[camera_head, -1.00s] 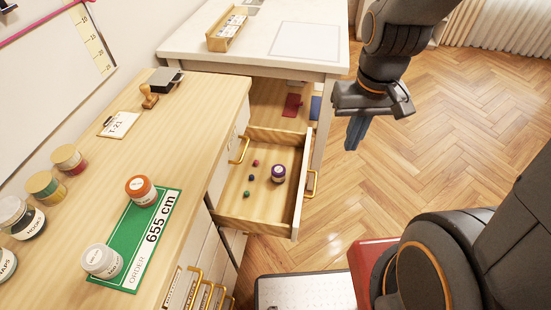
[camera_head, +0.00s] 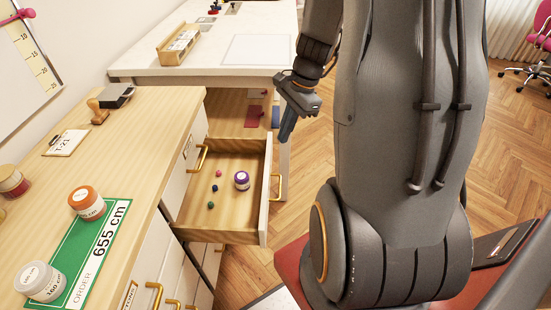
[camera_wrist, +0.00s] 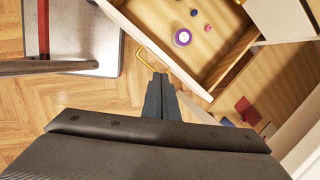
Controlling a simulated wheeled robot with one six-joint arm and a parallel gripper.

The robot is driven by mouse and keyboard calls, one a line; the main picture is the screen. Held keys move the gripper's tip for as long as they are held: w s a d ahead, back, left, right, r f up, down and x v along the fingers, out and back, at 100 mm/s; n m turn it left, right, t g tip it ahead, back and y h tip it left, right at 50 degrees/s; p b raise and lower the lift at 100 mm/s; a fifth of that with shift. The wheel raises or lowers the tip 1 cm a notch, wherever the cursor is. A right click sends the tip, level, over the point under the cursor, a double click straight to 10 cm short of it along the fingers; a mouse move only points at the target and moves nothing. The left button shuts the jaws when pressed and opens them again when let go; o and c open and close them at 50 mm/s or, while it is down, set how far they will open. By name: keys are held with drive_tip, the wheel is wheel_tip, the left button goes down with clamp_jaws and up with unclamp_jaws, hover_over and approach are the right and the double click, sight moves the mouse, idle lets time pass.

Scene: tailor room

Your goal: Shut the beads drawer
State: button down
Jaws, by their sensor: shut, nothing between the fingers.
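The beads drawer (camera_head: 222,226) stands pulled out of the wooden cabinet, with several small beads and a purple jar (camera_head: 241,180) with a white top inside. Its front carries a brass handle (camera_head: 277,187). In the head view my gripper (camera_head: 287,133) is shut and empty, above and near the drawer's front right corner. In the wrist view the fingers (camera_wrist: 160,84) point toward the drawer's handle (camera_wrist: 155,62). I cannot tell whether they touch it; they look apart in the head view.
A white table (camera_head: 230,84) stands behind the drawer, with an open wooden compartment (camera_head: 236,112) beneath holding a red item. The cabinet top (camera_head: 130,150) holds jars, a stamp and a green order card. Parquet floor (camera_head: 318,160) lies open right of the drawer.

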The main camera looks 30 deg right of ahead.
drive_tip(key=w+d+f+m+t+b, duration=0.1)
drive_tip(key=w+d+f+m+b, duration=0.1)
drive_tip(key=d+f+m, duration=0.5)
drive_tip(key=w+a+f+p, duration=0.1)
drive_tip(key=w+a+f, duration=0.3)
drive_tip(key=f, duration=0.3)
drive_tip(key=shift+a+y, duration=0.4)
drive_tip(key=shift+a, duration=0.3)
